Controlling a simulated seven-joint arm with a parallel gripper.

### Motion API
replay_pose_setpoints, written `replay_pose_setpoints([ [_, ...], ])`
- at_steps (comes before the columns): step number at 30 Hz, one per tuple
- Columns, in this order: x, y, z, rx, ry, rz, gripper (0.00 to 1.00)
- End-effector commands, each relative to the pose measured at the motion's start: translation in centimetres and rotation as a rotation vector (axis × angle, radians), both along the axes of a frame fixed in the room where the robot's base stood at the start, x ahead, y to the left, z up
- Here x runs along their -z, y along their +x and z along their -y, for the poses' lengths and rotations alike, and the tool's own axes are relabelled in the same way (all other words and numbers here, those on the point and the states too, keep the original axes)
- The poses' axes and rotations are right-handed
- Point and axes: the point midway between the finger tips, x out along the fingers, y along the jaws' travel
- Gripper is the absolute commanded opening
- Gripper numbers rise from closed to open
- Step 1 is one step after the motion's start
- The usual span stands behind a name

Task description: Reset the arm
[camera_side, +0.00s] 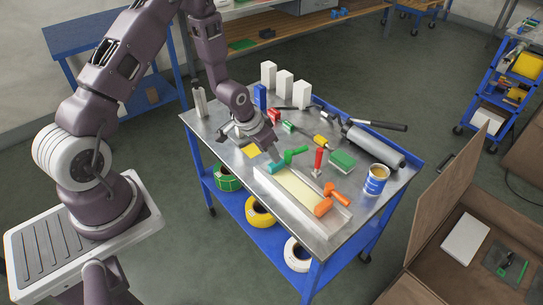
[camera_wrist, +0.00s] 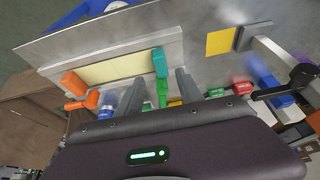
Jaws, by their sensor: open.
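My gripper (camera_side: 268,150) is above the metal-topped cart (camera_side: 228,145), near the yellow square. Its two fingers (camera_wrist: 160,78) are apart in the wrist view, with nothing seen held between them. A teal block (camera_side: 276,168) with a green piece (camera_side: 296,154) beside it lies at the tray's edge, close to the gripper. In the wrist view the teal block (camera_wrist: 160,62) shows between and beyond the fingers. How high the gripper is above them I cannot tell.
A shallow metal tray (camera_side: 262,182) with a cream strip holds an orange tool (camera_side: 330,200) at one end. A yellow square (camera_side: 251,150), white blocks (camera_side: 285,84), a red-handled tool (camera_side: 318,160), a can (camera_side: 376,180) and a roller (camera_side: 375,143) crowd the cart top.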

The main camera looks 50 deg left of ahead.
Motion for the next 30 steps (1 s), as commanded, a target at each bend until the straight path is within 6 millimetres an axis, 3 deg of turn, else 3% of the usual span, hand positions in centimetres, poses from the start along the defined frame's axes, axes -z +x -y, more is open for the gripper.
replay_pose_setpoints([
  [8,-0.6,0.1,0.0,0.001,0.004,0.002,0.44],
  [11,-4.7,0.3,0.3,0.005,0.029,0.014,0.44],
  [14,-12.0,-0.9,1.3,0.007,0.067,0.029,0.44],
  [18,-21.5,-5.9,3.6,-0.007,0.09,0.049,0.44],
  [21,-26.5,-11.1,5.5,-0.015,0.083,0.069,0.44],
  [25,-30.1,-18.4,7.6,-0.016,0.051,0.089,0.44],
  [27,-30.8,-21.6,8.4,-0.012,0.031,0.096,0.44],
  [30,-31.1,-24.7,9.0,-0.004,0.01,0.1,0.44],
])
